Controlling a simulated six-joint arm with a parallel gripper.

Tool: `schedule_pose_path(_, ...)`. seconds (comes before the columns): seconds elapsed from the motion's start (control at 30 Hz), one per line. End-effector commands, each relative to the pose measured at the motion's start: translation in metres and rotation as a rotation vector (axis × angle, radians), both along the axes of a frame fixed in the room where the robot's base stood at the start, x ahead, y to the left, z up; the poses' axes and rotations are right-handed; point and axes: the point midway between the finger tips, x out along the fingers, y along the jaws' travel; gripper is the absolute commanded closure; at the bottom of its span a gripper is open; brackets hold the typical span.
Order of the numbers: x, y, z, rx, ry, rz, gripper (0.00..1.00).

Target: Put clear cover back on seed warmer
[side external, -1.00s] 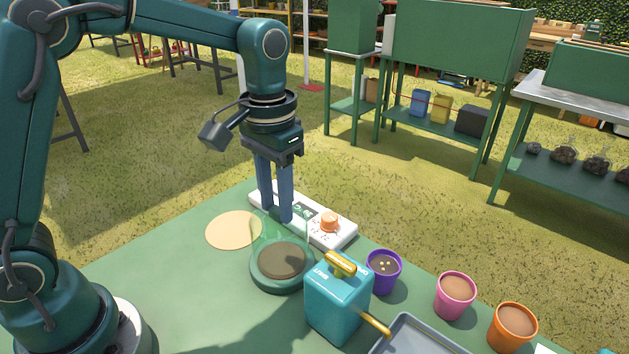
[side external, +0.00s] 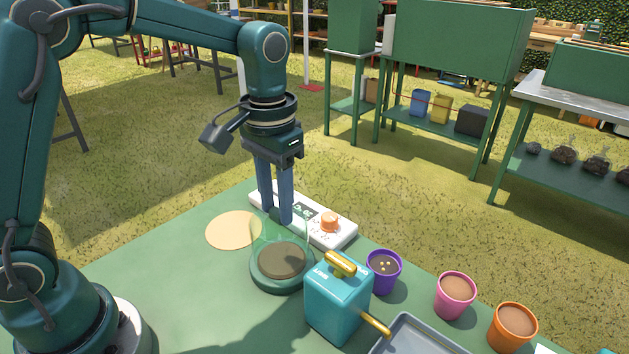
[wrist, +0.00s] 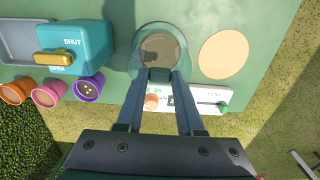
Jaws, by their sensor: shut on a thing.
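The seed warmer has a round green base (side external: 268,287) with a brown disc inside, beside a white control panel (side external: 345,236) with an orange knob and a lit display. The clear cover (side external: 296,240), a faint green-tinted see-through shape, stands above the base. My gripper (side external: 279,219) points straight down and is shut on the cover's top. In the wrist view, my gripper (wrist: 160,78) pinches a small dark green block at the near edge of the base (wrist: 135,62). The cover's lower rim is too faint to tell whether it touches the base.
A tan round disc (side external: 233,230) lies left of the base. A teal box (side external: 335,305) with a yellow handle stands close in front right. Purple (side external: 384,272), pink (side external: 455,296) and orange (side external: 513,327) pots and a grey tray (side external: 415,338) lie to the right.

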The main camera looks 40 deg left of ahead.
Motion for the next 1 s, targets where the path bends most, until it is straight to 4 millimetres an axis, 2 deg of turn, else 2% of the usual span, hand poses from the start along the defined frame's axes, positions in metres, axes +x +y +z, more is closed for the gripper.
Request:
schedule_pose_path(0.3, 0.0003, 0.0000, -0.0001, 0.000, -0.001, 0.000, 1.00)
schedule_pose_path(0.33, 0.0003, 0.0000, -0.0001, 0.000, -0.001, 0.000, 0.52)
schedule_pose_path(0.4, 0.0003, 0.0000, -0.0001, 0.000, -0.001, 0.000, 0.29)
schedule_pose_path(0.63, 0.0002, 0.0000, -0.0001, 0.000, -0.001, 0.000, 0.29)
schedule_pose_path(0.7, 0.0002, 0.0000, -0.0002, 0.000, 0.000, 0.000, 0.02)
schedule_pose_path(0.73, 0.0002, 0.0000, -0.0002, 0.000, 0.000, 0.000, 0.00)
schedule_pose_path(1.0, 0.0005, 0.0000, 0.0013, 0.000, -0.001, 0.000, 0.00)
